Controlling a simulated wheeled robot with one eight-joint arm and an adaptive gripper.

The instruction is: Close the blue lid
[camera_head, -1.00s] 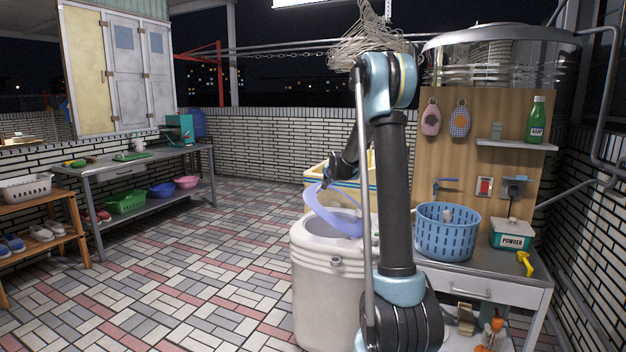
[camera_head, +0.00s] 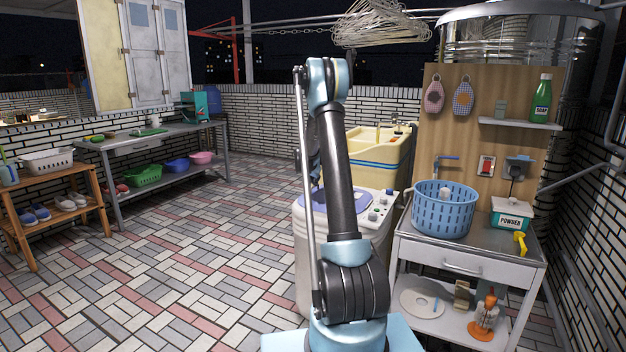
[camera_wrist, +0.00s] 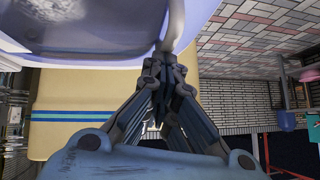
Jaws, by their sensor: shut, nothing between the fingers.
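The blue-violet lid (camera_head: 360,202) appears to lie low and nearly flat over the top of the white washing machine (camera_head: 305,255). My arm covers much of it in the head view, so I cannot tell whether it sits fully flush. In the wrist view, the lavender lid (camera_wrist: 105,45) fills the upper left. My gripper (camera_wrist: 163,66) is shut and empty, with its fingertips close by the edge of the lid; I cannot tell whether they touch. In the head view the gripper is mostly hidden behind my arm.
A yellow sink (camera_head: 375,150) with blue stripes stands behind the machine. To the right, a metal table (camera_head: 470,262) carries a blue basket (camera_head: 443,210) and a powder box (camera_head: 510,214). Wire hangers (camera_head: 385,25) hang above. The tiled floor (camera_head: 190,260) on the left is clear.

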